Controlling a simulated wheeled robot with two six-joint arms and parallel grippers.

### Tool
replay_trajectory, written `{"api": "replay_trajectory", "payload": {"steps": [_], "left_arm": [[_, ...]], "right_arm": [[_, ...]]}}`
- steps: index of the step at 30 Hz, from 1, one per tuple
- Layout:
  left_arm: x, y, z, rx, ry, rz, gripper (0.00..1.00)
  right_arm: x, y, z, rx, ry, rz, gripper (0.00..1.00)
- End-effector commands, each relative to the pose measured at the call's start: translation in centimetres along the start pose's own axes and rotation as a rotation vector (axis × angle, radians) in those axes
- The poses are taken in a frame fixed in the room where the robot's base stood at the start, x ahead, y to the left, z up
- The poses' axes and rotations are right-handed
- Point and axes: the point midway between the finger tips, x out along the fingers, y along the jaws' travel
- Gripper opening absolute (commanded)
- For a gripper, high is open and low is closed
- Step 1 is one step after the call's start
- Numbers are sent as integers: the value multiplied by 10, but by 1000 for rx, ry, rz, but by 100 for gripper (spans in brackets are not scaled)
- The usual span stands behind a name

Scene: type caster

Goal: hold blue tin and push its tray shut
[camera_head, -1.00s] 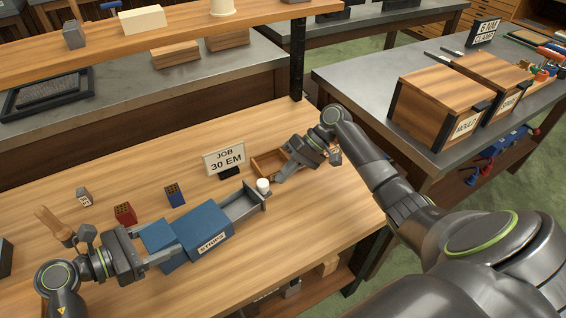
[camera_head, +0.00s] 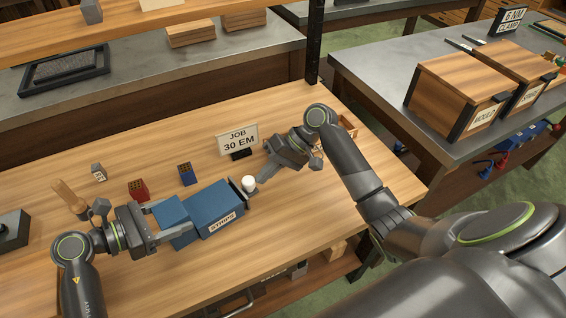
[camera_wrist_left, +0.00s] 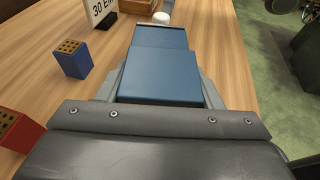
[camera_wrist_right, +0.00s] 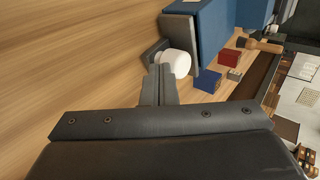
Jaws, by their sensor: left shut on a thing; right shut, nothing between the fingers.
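The blue tin (camera_head: 217,207), labelled STRIPS, lies on the wooden bench. My left gripper (camera_head: 174,222) is shut on its left end, one finger along each side; the tin also fills the middle of the left wrist view (camera_wrist_left: 160,75). The grey tray (camera_head: 237,187) is almost fully inside the tin's right end, with only a short part showing. A white knob (camera_head: 249,183) is at the tray's outer end. My right gripper (camera_head: 257,191) is shut and empty, its tips at the tray's end by the knob (camera_wrist_right: 175,64). Whether they touch is hard to tell.
A JOB 30 EM sign (camera_head: 238,139) stands behind the tin. A blue block (camera_head: 187,174) and a red block (camera_head: 138,189) stand behind the tin and left gripper. A small wooden tray (camera_head: 347,127) is partly hidden behind my right arm. The bench front is clear.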

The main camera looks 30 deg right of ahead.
Motion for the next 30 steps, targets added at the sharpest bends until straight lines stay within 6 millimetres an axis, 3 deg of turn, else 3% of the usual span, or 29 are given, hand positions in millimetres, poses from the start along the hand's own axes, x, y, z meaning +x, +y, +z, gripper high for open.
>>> {"api": "replay_trajectory", "payload": {"steps": [5, 18, 25, 30], "left_arm": [[0, 0, 0, 0, -1, -1, 36], [1, 0, 1, 0, -5, -2, 36], [1, 0, 1, 0, -3, -1, 36], [0, 0, 1, 0, -2, 0, 36]], "right_arm": [[11, -10, 4, 1, -1, -3, 0], [8, -8, 5, 0, -4, -8, 0], [-21, 20, 4, 5, 3, 7, 0], [-62, 20, 3, 1, 7, 9, 0]]}}
